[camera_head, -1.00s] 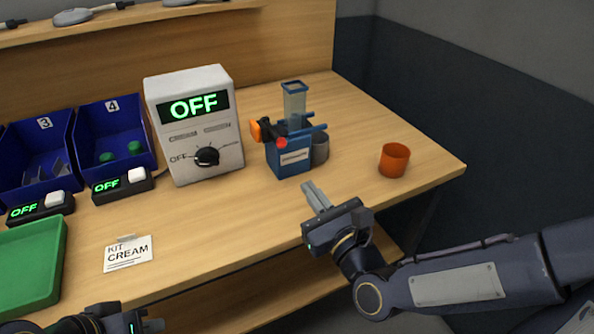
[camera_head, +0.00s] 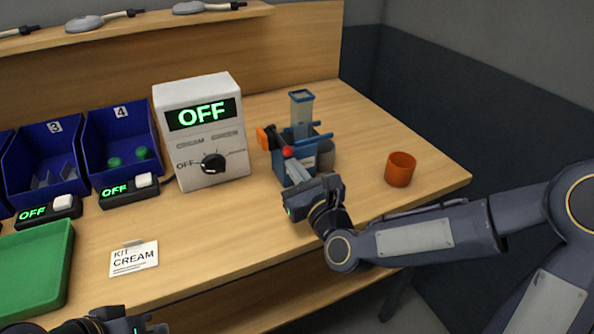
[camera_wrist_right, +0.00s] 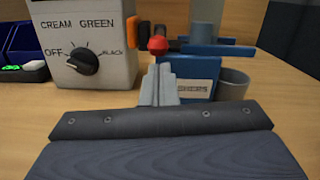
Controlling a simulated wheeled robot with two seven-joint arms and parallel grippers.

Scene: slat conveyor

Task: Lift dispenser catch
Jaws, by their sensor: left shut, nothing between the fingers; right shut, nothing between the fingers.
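The dispenser (camera_head: 281,168) is a blue block with a clear upright tube, a grey cup at its right side and an orange part at its left. Its catch appears to be the dark lever with a red knob (camera_head: 288,152); the knob also shows in the right wrist view (camera_wrist_right: 158,45). My right gripper (camera_head: 293,170) is shut and empty in front of the dispenser, its fingertips just below the red knob. In the right wrist view the shut fingers (camera_wrist_right: 158,82) point at the knob; I cannot tell whether they touch it. My left gripper (camera_head: 158,328) is shut at the bottom edge, mostly out of frame.
A white control box (camera_head: 203,130) reading OFF stands left of the dispenser. An orange cup (camera_head: 400,170) stands to the right. Blue bins (camera_head: 120,138), small OFF switches, a green tray (camera_head: 35,265) and a KIT CREAM card (camera_head: 134,259) lie left. The front middle of the table is clear.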

